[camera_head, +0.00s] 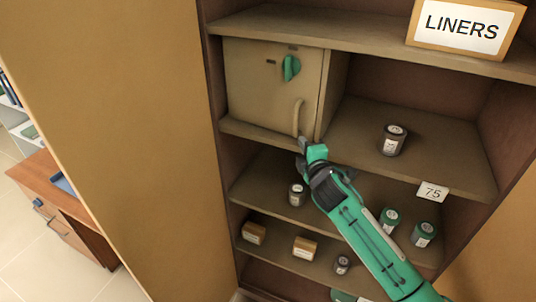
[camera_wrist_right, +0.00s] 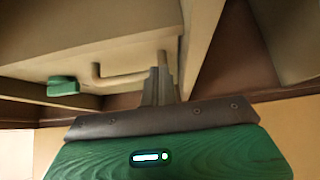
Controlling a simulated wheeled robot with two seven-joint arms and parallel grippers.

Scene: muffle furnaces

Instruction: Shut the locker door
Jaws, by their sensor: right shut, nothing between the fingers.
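The locker is a small beige box on the upper shelf, left of centre in the head view. Its door (camera_head: 262,92) has a green knob (camera_head: 291,68) and a curved beige handle (camera_head: 298,116) near its right edge. The door looks flush or nearly flush with the frame; I cannot tell whether a slim gap is left. My right gripper (camera_head: 302,144) is shut and empty, its fingertips just below the handle's lower end. In the right wrist view the fingers (camera_wrist_right: 158,86) are close to the handle (camera_wrist_right: 118,78); contact is unclear. My left gripper is not in view.
A large tan cabinet door (camera_head: 115,130) stands open at the left. A dark jar (camera_head: 392,140) stands right of the locker, with more jars and small boxes on the lower shelves. A LINERS sign (camera_head: 464,27) sits above.

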